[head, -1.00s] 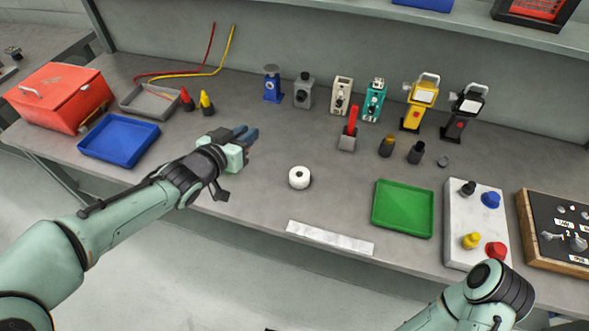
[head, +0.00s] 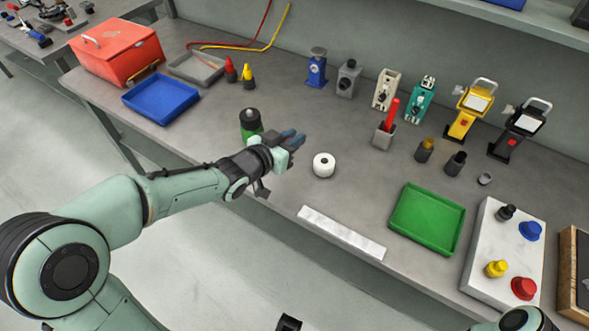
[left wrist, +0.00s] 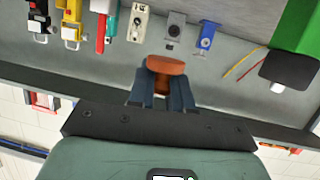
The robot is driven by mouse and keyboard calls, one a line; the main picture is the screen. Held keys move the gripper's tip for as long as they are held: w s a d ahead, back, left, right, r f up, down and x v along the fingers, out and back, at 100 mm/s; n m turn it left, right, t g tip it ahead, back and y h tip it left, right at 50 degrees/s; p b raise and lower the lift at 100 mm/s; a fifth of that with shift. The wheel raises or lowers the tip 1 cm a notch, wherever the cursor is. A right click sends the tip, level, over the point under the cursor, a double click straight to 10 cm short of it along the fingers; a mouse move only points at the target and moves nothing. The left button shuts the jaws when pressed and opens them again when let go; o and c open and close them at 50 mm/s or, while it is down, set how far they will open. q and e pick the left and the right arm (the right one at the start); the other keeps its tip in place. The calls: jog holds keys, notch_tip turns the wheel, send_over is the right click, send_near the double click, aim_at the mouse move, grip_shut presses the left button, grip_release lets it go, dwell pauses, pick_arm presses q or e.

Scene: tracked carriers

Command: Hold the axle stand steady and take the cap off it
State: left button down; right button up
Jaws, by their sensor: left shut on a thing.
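A green upright thing with a dark top (head: 250,122) stands on the bench just left of my left gripper. It also shows at the right of the left wrist view, green (left wrist: 300,35) with a black end. I cannot tell for sure that it is the axle stand. My left gripper (head: 291,138) is apart from it, above the bench near the white roll. In the left wrist view its fingers (left wrist: 164,88) are shut on a round orange-brown piece (left wrist: 165,65), which looks like a cap.
The white roll (head: 324,165) sits right of my left gripper. A blue tray (head: 160,99), a green tray (head: 427,220) and a white board with knobs (head: 505,250) lie around. Several small devices stand along the back. The bench's front edge runs below my left arm.

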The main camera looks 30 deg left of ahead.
aim_at(293, 173)
pick_arm(q)
notch_tip(293, 173, down, 11)
jog(key=shift+r+b, duration=0.15)
jog(key=shift+b, duration=0.8)
jog(key=shift+f, duration=0.2)
jog(key=c, duration=1)
grip_release()
jog(key=shift+r, duration=0.1)
jog(key=shift+c, duration=0.2)
